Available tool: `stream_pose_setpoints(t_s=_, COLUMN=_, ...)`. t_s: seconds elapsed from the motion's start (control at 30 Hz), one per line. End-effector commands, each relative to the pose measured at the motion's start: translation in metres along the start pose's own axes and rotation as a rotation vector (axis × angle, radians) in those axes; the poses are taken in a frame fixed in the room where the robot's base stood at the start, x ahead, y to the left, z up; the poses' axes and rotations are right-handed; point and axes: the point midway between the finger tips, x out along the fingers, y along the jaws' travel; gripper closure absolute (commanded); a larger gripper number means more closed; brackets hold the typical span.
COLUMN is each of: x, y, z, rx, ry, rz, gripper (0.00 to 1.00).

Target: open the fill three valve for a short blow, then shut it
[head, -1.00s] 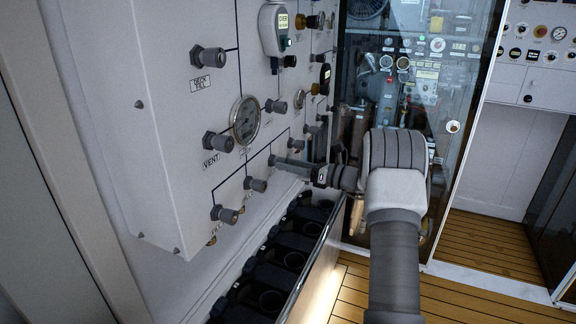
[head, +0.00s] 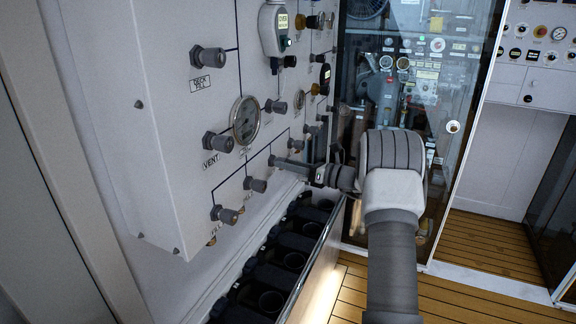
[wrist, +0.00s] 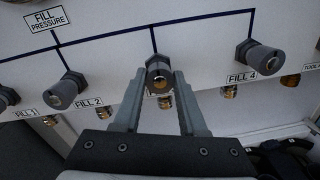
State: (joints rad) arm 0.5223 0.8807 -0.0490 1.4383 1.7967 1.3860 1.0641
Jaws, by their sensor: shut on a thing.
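The fill three valve (wrist: 158,76) is a dark knob with a brass-coloured centre, on the white panel between the valves labelled FILL 2 and FILL 4. Its own label is hidden from view. My gripper (wrist: 159,88) has one finger on each side of this knob and is shut on it. In the head view my gripper (head: 277,161) reaches from the right to the lower row of knobs, and its fingers hide most of the knob there.
The fill 2 valve (wrist: 68,90) and fill 4 valve (wrist: 262,58) stand on either side. A round gauge (head: 245,120) sits above the row. Below the panel is a rack of dark round holders (head: 270,300). A glass door (head: 415,100) stands behind my arm.

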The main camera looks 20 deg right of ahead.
Motion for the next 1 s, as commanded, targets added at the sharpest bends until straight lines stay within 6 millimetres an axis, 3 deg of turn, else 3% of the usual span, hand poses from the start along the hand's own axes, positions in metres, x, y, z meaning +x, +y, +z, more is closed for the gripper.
stream_pose_setpoints(t_s=0.37, x=-0.0004, y=-0.0006, z=-0.004, rx=-0.149, ry=-0.009, rz=0.004, gripper=1.0)
stream_pose_setpoints(t_s=1.0, x=-0.0008, y=-0.002, z=-0.0071, rx=-0.742, ry=-0.037, rz=0.011, gripper=1.0)
